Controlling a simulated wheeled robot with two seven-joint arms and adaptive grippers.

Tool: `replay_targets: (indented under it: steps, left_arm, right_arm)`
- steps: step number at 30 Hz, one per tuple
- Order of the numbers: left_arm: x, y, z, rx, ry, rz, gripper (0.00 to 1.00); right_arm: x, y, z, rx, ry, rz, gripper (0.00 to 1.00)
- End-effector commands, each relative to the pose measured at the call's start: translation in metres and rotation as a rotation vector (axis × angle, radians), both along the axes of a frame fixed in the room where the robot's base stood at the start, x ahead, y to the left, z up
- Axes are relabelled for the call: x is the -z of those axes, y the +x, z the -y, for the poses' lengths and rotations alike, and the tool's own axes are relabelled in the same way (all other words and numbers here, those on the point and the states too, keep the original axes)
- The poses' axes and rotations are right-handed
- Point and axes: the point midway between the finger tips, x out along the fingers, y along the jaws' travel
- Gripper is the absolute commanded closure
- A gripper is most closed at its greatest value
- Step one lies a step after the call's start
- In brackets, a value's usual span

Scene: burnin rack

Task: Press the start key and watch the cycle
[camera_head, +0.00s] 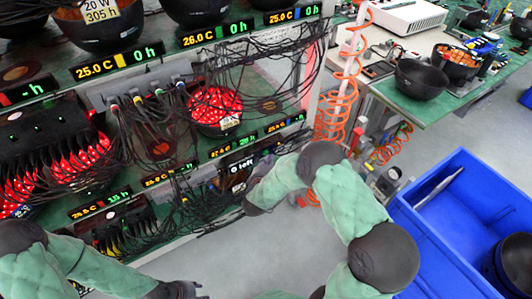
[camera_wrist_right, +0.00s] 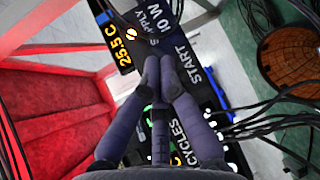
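A black control panel (camera_wrist_right: 205,100) fills the middle of the right wrist view, with the labels START (camera_wrist_right: 187,64) and CYCLES (camera_wrist_right: 175,135) in white. An amber 25.5 C display (camera_wrist_right: 122,42) is beside it. My right gripper (camera_wrist_right: 159,66) is shut and empty, its fingertips together over the panel next to the START label. The fingers cover part of the panel, and I cannot tell whether they touch a key. In the head view my right gripper (camera_head: 255,182) is at the rack's lower right. My left gripper (camera_head: 178,290) is at the bottom edge, its fingers unclear.
The rack (camera_head: 262,80) holds black bowls, displays and many loose dark cables close to my right gripper. An orange coiled hose (camera_head: 332,120) hangs on its right. A blue crate (camera_head: 425,235) and a green table (camera_head: 420,108) are farther right. Grey floor is open below.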

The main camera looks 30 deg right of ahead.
Motion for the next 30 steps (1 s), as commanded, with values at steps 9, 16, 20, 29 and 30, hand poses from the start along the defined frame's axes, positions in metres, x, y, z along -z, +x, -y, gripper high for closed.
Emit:
replay_targets:
  steps: [9, 16, 20, 29, 30]
  left_arm:
    - [-0.003, 0.0, 0.0, 0.0, 0.0, 0.0, 0.59]
    - [-0.007, 0.0, 0.0, 0.0, 0.0, 0.0, 0.59]
    - [-0.013, 0.0, 0.0, 0.0, 0.0, 0.0, 0.59]
    - [-0.022, 0.0, 0.0, 0.0, 0.0, 0.0, 0.59]
    - [-0.023, 0.0, 0.0, 0.0, 0.0, 0.0, 0.59]
  right_arm:
    - [0.0, -0.004, 0.001, 0.0, 0.001, 0.001, 1.0]
    - [-0.001, -0.012, 0.002, 0.002, -0.001, -0.001, 1.0]
    - [-0.001, -0.023, 0.002, 0.001, 0.0, -0.002, 1.0]
    - [-0.001, -0.048, 0.004, 0.001, 0.0, -0.002, 1.0]
    - [-0.001, -0.05, 0.004, 0.0, 0.0, -0.002, 1.0]
